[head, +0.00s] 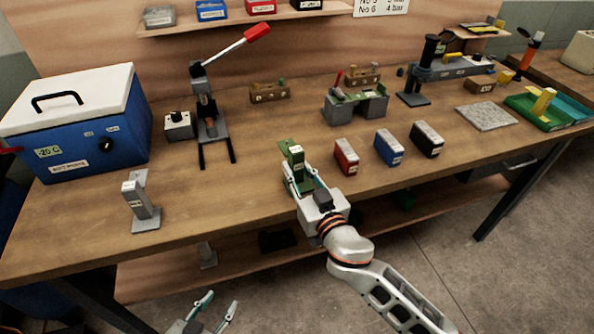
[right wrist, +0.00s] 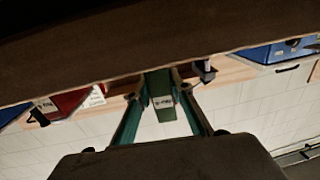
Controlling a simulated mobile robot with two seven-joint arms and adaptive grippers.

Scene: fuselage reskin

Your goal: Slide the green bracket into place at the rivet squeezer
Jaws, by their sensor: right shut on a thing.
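The green bracket (head: 291,152) is upright in my right gripper (head: 302,178), near the table's front edge at the middle of the head view. In the right wrist view the bracket (right wrist: 162,97), with a white label, sits between the two fingers, which are shut on it. A lever tool with a red handle (head: 208,105), which looks like the rivet squeezer, stands further back and to the left. Two dark rails reach forward from its base, with nothing seen between them. My left gripper (head: 217,306) is open and empty, low in front of the table.
A grey bracket-like stand (head: 140,205) is at the front left, near a blue cooler (head: 90,128). Red (head: 346,156), blue (head: 389,148) and black (head: 426,139) boxes stand right of my right gripper. The tabletop between the bracket and the rails is clear.

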